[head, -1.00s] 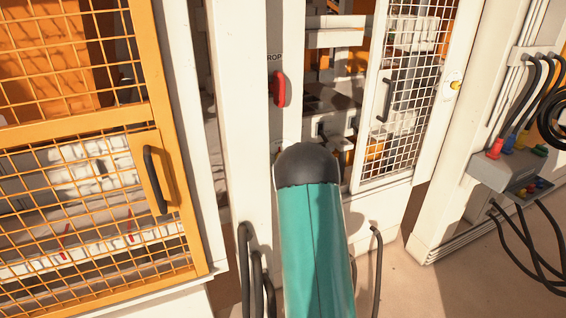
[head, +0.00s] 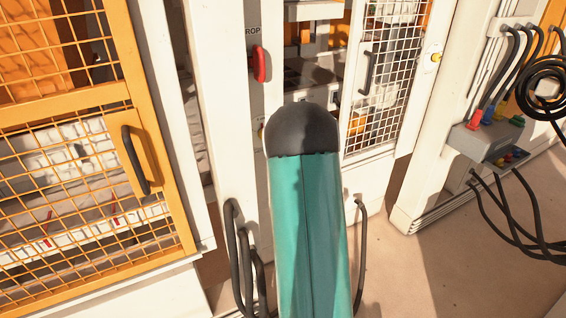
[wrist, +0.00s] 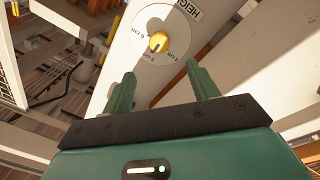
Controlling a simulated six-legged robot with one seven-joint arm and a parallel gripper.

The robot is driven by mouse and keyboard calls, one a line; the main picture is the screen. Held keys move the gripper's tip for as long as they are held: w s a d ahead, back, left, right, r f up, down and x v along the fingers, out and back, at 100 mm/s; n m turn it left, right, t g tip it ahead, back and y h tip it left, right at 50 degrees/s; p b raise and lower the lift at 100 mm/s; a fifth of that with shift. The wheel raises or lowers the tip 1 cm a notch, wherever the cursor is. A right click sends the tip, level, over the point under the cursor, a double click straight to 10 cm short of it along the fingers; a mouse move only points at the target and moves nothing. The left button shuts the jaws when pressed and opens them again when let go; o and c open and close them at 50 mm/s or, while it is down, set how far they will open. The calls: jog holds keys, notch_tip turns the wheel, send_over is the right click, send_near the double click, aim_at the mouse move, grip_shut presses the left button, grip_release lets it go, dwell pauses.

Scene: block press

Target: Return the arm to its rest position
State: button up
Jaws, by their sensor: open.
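My arm (head: 308,215), teal with a black rounded joint on top, stands in the middle of the head view. It hides part of the machine behind it. My gripper (wrist: 158,88) shows in the wrist view with its two green fingers apart and nothing between them. Beyond the fingers is a white post with a round white dial (wrist: 160,40) that has a yellow knob and height lettering. The gripper itself cannot be seen in the head view.
An orange mesh door (head: 75,95) with a black handle is at the left. A red handle (head: 259,64) is on a white post. A white mesh door (head: 388,75) stands behind the arm. A cable box (head: 490,140) with hanging cables is at the right. Bare floor (head: 480,270) lies at the lower right.

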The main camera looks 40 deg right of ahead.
jog(key=shift+s+a+f, duration=0.1)
jog(key=shift+s+a, duration=0.1)
jog(key=shift+s, duration=0.4)
